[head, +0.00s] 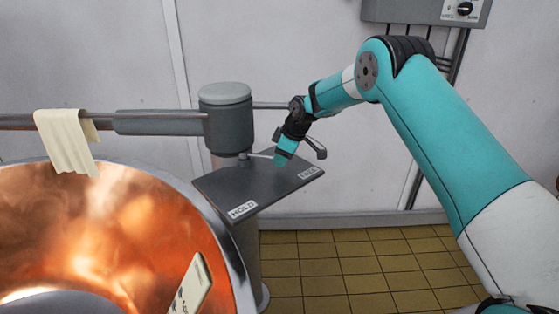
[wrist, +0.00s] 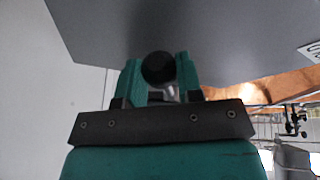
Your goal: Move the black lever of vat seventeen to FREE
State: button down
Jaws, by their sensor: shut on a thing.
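The black lever shows in the wrist view as a round black knob (wrist: 158,67) between the two green fingers. My gripper (wrist: 158,78) is shut on this knob. In the head view my gripper (head: 283,160) is over the dark plate (head: 262,180), and its fingers hide the knob. The lever's thin grey rod (head: 260,156) runs right from the pivot under the grey post head to my fingers. It points towards the plate's right side, which bears the FREE label (head: 309,172). The HOLD label (head: 243,209) is at the plate's near left corner.
A copper vat (head: 130,210) fills the lower left, with a pale tag (head: 193,287) whose marking I cannot read. A grey post head (head: 225,115) carries a horizontal bar with a cream cloth (head: 66,138). A grey box (head: 440,10) hangs on the wall. The tiled floor at right is clear.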

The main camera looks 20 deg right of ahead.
jog(key=shift+w+d, duration=0.15)
jog(key=shift+w, duration=0.1)
dwell(0.3)
jog(key=c, duration=0.8)
grip_release()
jog(key=b+v, duration=0.2)
jog(key=v, duration=1.5)
jog(key=shift+s+d+r, duration=0.1)
jog(key=shift+d+r, duration=0.05)
jog(key=shift+d, duration=0.1)
